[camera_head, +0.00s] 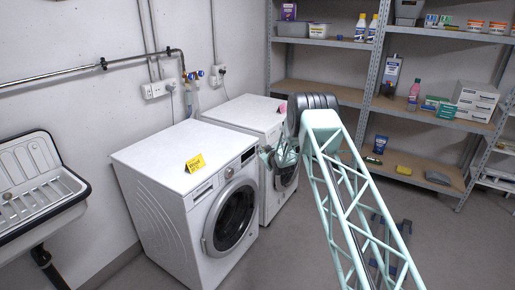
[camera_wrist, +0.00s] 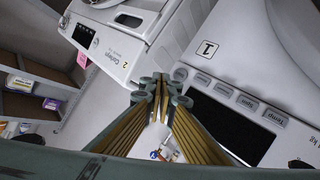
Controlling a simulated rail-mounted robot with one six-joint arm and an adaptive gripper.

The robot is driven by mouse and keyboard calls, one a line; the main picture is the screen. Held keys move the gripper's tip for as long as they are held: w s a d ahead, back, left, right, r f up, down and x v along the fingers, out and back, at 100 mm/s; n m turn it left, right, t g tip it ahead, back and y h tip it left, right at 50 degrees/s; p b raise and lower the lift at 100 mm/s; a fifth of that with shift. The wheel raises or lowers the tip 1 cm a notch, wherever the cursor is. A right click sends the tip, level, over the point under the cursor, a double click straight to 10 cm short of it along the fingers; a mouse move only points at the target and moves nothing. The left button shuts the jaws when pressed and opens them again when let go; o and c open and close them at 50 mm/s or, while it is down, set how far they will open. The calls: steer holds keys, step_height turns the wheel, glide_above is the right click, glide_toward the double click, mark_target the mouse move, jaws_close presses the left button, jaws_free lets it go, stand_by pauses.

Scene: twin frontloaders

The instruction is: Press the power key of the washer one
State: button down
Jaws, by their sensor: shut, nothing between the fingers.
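Washer one (camera_head: 155,165) is the nearer white frontloader in the head view, with a round door (camera_head: 232,215) and a dark display (camera_head: 248,155). In the wrist view its tilted panel fills the right side, with a "1" label (camera_wrist: 207,49), a row of grey keys (camera_wrist: 223,90) and a dark display (camera_wrist: 215,125). A small key (camera_wrist: 180,73) sits at the row's end near my fingertips; its marking is unreadable. My gripper (camera_wrist: 160,88) is shut and empty, close to that end of the panel; contact cannot be told. In the head view my gripper (camera_head: 280,156) is in front of the washers.
The second washer (camera_head: 240,112) stands just behind, its "2" label (camera_wrist: 125,65) at upper left in the wrist view. A sink (camera_head: 40,190) is at left, loaded shelves (camera_head: 430,110) at right. Floor in front is open.

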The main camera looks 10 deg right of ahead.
steer(key=shift+w+a+b, duration=0.35)
steer(key=shift+a+b, duration=0.15)
steer(key=shift+b, duration=0.15)
stand_by(0.9)
steer(key=shift+s+d, duration=0.1)
steer(key=shift+d, duration=0.05)
steer(key=shift+s+d, duration=0.2)
steer(key=shift+d, duration=0.05)
steer(key=shift+s+d, duration=0.1)
steer(key=shift+d, duration=0.05)
stand_by(0.6)
steer(key=shift+s+d+b, duration=0.45)
steer(key=shift+s+d, duration=0.5)
steer(key=shift+d, duration=0.2)
steer(key=shift+s+d+b, duration=0.4)
steer(key=shift+s+d, duration=0.5)
steer(key=shift+d, duration=0.2)
steer(key=shift+s+d+b, duration=0.25)
steer(key=shift+s+d, duration=0.55)
steer(key=shift+d, duration=0.2)
steer(key=shift+s+d+b, duration=0.25)
steer(key=shift+s+d, duration=0.55)
steer(key=shift+d, duration=0.2)
stand_by(1.0)
